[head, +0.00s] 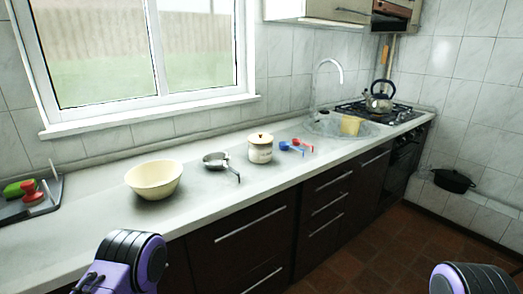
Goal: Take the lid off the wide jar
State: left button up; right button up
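The wide jar (260,153) is a white enamel pot with writing on its front. It stands upright on the countertop, between a small metal pan and some coloured spoons. Its lid (261,138) sits on top and has a small dark knob. Both of my arms show only as purple and black links at the bottom edge, one at the left and one at the lower right corner. Both are well apart from the jar. Neither gripper's fingers can be seen.
A cream bowl (154,179) and a metal pan (218,161) stand left of the jar. Blue and red measuring spoons (297,147) lie right of it. Further right are the sink (341,128) and a kettle (379,99) on the stove. The counter's front strip (215,205) is clear.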

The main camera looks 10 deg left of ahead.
aim_at(259, 138)
jog(key=u, duration=0.05)
jog(key=k, duration=1.1)
jog(key=z, duration=1.05)
jog(key=i, duration=1.35)
jog(key=z, duration=0.3)
jog(key=i, duration=1)
jog(key=u, duration=1)
jog(key=i, duration=0.8)
jog(key=u, duration=0.85)
